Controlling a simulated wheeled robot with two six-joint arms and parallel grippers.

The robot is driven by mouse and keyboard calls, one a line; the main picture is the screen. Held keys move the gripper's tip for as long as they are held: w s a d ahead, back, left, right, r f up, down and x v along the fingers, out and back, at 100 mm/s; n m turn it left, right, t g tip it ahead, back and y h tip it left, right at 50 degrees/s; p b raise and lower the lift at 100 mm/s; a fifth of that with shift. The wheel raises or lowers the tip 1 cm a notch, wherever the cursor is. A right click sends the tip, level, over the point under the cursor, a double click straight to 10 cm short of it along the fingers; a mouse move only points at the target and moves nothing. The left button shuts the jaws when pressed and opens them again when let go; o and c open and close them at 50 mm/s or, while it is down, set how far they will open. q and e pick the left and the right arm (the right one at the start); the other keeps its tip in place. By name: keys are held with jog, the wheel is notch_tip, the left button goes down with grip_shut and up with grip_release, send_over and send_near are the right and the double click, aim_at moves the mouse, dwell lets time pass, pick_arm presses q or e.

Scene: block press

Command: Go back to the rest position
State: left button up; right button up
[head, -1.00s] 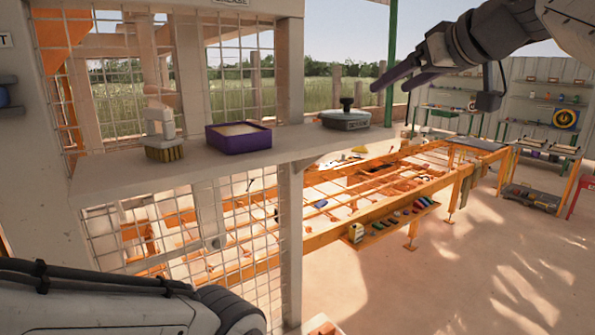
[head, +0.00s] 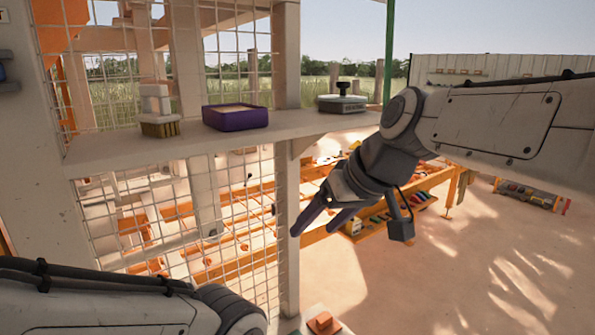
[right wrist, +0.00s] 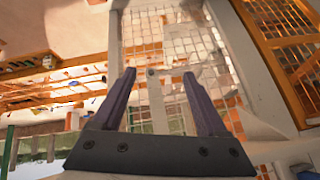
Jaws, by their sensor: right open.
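My right gripper (head: 318,218) is open and empty in the head view, below the shelf's right end and pointing down to the left. Its two purple fingers stand apart in the right wrist view (right wrist: 168,90), with nothing between them. My left arm crosses the lower left corner of the head view, but its gripper is out of view.
A shelf (head: 200,140) holds a brush (head: 158,112), a purple box (head: 234,117) and a grey press block with a black knob (head: 342,102). Wire mesh (head: 230,220) hangs below it. An orange block (head: 323,322) shows at the bottom edge. Open floor lies right.

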jog(key=s+d+f+n+g+h+b, duration=0.1)
jog(key=s+f+n+g+h+b, duration=0.1)
jog(key=s+f, duration=1.9)
notch_tip(320, 180, down, 4)
jog(key=g+h+b, duration=0.1)
jog(key=g+h, duration=0.1)
jog(key=g, duration=0.1)
jog(key=shift+s+r+b, duration=0.25)
jog(key=shift+s+b, duration=0.05)
